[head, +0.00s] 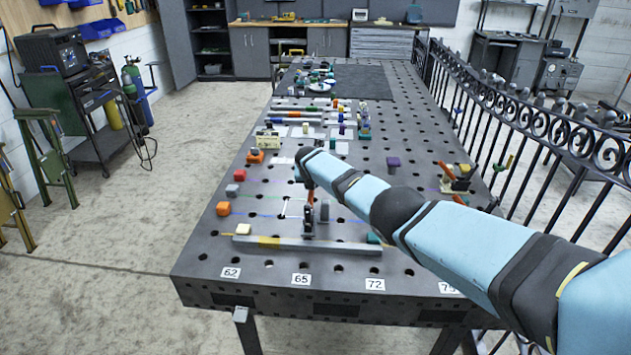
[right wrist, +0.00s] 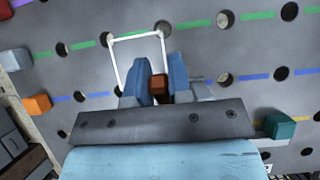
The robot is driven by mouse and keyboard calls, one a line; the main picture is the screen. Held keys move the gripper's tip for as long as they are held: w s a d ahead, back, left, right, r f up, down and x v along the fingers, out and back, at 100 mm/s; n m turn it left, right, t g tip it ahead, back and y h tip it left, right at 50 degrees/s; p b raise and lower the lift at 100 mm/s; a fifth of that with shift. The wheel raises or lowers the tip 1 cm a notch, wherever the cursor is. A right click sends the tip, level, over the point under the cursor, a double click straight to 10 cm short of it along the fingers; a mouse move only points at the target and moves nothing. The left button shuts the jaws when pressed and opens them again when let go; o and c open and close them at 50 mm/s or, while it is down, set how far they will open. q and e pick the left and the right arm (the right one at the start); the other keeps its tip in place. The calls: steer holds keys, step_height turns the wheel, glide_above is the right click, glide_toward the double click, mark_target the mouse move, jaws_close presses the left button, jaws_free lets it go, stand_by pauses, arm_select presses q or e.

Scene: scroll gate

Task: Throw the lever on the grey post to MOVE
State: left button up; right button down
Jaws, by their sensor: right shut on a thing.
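My right gripper (right wrist: 160,72) points down at the near part of the dark perforated table. In the right wrist view its blue fingers are closed around a small brown-orange piece (right wrist: 158,85). In the head view my arm partly hides this spot, and a slim orange-brown part (head: 310,190) shows below the wrist. I cannot make out a grey post or the word MOVE, so I cannot tell whether the held piece belongs to the lever. A red and cream fixture (head: 456,180) stands near the table's right edge. My left gripper is out of view.
A white square outline (right wrist: 115,62) is marked on the table beside the gripper. A grey bar (head: 330,246) lies near the front edge. Orange (head: 223,208), grey (head: 232,190) and purple (head: 393,163) blocks stand around. A black iron fence (head: 515,150) runs along the right side.

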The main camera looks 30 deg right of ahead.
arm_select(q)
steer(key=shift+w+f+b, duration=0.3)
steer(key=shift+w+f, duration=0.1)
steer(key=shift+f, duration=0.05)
arm_select(e)
steer(key=shift+w+d+f+g, duration=0.15)
steer(key=shift+w+f+g, duration=0.05)
steer(key=shift+f+g, duration=0.1)
steer(key=c, duration=1)
jaws_free()
steer(key=shift+c, duration=0.2)
steer(key=shift+s+r+p, duration=0.15)
steer(key=shift+r+p, duration=0.4)
steer(key=shift+p, duration=0.15)
steer(key=p+v, duration=0.3)
steer(key=v, duration=0.1)
steer(key=shift+s+r+p, duration=0.1)
steer(key=shift+p, duration=0.2)
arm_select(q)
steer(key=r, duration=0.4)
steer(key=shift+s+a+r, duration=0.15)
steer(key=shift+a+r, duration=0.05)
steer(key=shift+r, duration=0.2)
arm_select(e)
steer(key=v, duration=0.8)
steer(key=shift+s+r, duration=0.2)
